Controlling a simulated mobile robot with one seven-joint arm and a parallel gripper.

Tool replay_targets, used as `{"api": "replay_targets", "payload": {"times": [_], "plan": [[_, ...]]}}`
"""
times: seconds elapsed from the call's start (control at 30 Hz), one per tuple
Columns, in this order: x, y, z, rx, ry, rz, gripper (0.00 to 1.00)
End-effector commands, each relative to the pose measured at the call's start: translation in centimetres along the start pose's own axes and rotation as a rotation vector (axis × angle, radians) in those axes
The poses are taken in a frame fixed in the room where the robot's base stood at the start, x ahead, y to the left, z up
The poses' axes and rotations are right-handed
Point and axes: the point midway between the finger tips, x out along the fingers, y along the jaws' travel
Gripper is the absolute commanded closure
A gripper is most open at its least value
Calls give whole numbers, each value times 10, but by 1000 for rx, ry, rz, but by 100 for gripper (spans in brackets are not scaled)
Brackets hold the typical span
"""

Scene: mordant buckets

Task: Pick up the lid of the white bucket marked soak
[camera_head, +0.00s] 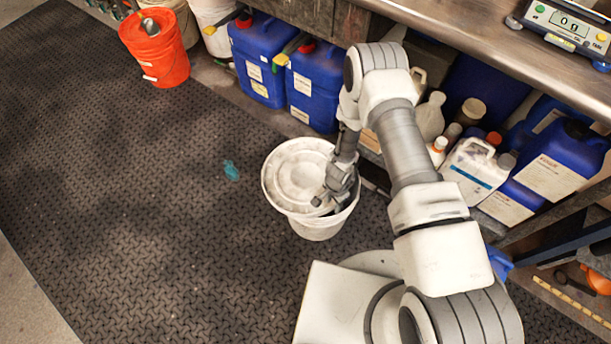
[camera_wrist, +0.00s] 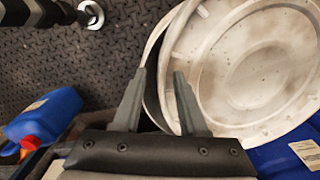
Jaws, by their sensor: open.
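The white bucket (camera_head: 318,229) stands on the dark floor mat in front of my base. Its dirty white lid (camera_head: 292,178) lies on top, off-centre, leaving a dark gap at the right side of the mouth; no soak marking is legible. My gripper (camera_head: 332,198) is at that right side. In the wrist view the lid (camera_wrist: 250,70) fills the right, and my open gripper (camera_wrist: 158,74) straddles the gap. One finger is by the bucket rim (camera_wrist: 152,45), the other overlaps the lid's edge in the picture; contact cannot be told.
An orange bucket (camera_head: 157,54) and a white bucket (camera_head: 213,22) stand at the back left. Blue canisters (camera_head: 315,84) and white jugs (camera_head: 474,168) line the space under the bench (camera_head: 480,40).

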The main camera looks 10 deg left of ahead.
Motion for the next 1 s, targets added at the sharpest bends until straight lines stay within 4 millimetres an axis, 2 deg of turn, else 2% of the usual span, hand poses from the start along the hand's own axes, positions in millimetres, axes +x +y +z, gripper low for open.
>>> {"api": "replay_targets", "payload": {"times": [0.13, 0.37, 1.0], "plan": [[-1, 0, 0, 0, 0, 0, 60], [-1, 0, 0, 1, 0, 0, 100], [-1, 0, 0, 1, 0, -1, 100]]}}
